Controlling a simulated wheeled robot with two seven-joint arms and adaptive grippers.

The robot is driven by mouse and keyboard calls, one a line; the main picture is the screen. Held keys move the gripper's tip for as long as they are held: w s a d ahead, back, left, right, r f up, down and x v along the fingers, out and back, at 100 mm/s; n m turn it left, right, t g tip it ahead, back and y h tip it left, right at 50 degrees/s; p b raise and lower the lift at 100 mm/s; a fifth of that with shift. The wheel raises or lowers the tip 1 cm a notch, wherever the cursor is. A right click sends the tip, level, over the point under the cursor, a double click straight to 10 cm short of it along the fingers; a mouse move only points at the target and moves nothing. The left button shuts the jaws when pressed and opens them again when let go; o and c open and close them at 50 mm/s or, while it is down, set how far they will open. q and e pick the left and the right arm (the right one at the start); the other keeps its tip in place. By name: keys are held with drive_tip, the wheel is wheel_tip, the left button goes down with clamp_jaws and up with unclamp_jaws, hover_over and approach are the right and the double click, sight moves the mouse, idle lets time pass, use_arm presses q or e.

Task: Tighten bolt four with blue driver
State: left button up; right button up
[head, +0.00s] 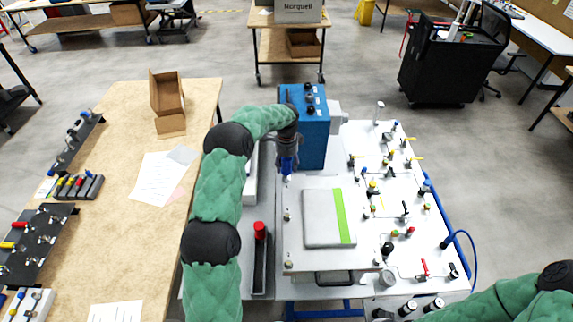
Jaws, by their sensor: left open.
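My left gripper (287,150) is open and points down at the far left corner of the white plate (300,257). A small blue thing, seemingly the blue driver (287,166), stands upright just below and between its fingers. Its lower end is near that plate corner, and I cannot tell whether it sits on a bolt. Other bolt-like knobs show at the plate's left edge (288,214) and near left corner (289,264). Which one is bolt four I cannot tell. My right arm enters at the lower right, and its gripper is out of view.
A blue box (314,135) stands just behind the left gripper. A grey panel with a green stripe (321,219) lies on the plate. A red-handled driver (260,231) stands in a black holder to the left. Fittings and valves crowd the white board (398,215) at the right.

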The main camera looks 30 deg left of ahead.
sight(287, 159)
use_arm(q)
clamp_jaws()
drive_tip(key=shift+r, duration=0.2)
drive_tip(key=shift+w+a+r+p, duration=0.1)
drive_tip(key=shift+w+r+p, duration=0.15)
drive_tip(key=shift+r+p, duration=0.25)
drive_tip(key=shift+s+d+r, duration=0.1)
drive_tip(key=shift+s+r, duration=0.1)
drive_tip(key=shift+r, duration=0.2)
drive_tip(key=shift+s+d+r, duration=0.1)
drive_tip(key=shift+s+r, duration=0.05)
drive_tip(key=shift+r, duration=0.25)
drive_tip(key=shift+w+a+r+p, duration=0.2)
drive_tip(key=shift+r+p, duration=0.1)
drive_tip(key=shift+p, duration=0.15)
drive_tip(key=shift+s+d+r+p, duration=0.15)
drive_tip(key=shift+r+p, duration=0.15)
drive_tip(key=shift+r, duration=0.3)
drive_tip(key=shift+r+p, duration=0.3)
drive_tip(key=shift+r, duration=0.35)
